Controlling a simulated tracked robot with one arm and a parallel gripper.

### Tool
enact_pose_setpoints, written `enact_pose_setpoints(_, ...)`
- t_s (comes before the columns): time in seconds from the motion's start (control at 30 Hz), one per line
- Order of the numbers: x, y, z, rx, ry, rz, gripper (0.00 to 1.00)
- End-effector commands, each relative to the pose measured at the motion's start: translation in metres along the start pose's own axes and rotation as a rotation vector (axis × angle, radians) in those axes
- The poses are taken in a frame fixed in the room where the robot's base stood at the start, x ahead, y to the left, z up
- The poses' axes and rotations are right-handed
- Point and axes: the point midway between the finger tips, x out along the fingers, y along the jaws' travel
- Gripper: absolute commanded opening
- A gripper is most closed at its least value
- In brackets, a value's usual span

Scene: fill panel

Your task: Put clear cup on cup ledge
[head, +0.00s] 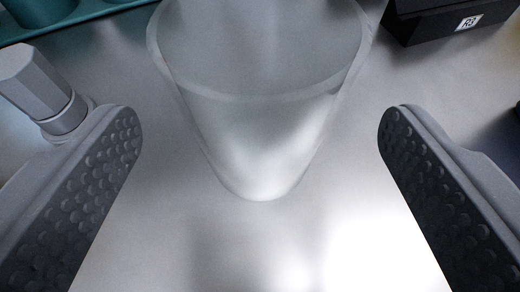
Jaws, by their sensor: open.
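A clear cup (262,130) stands upright on the shiny grey surface at the top middle of the head view. Its far rim is cut off by the top edge of the picture. My gripper (260,130) is open, with one dark, dimpled finger pad at the left and the other at the right. The cup appears between the two fingertips or just beyond them, with a clear gap on both sides. Neither finger touches it. I cannot make out the cup ledge in this view.
A grey metal fitting with a faceted head (38,85) is close to the left finger. A teal holder (95,10) is at the top left. A black block with an "R3" label (430,28) is at the top right. The surface (270,250) in front of the cup is bare.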

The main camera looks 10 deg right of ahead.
Motion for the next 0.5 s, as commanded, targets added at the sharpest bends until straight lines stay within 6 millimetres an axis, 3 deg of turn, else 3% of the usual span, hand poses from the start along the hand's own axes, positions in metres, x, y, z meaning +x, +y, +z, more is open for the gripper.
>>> enact_pose_setpoints(0.3, -0.047, -0.001, 0.0, 0.0, -0.003, -0.002, 0.78)
enact_pose_setpoints(0.5, -0.062, -0.001, 0.001, 0.001, -0.003, -0.002, 0.78)
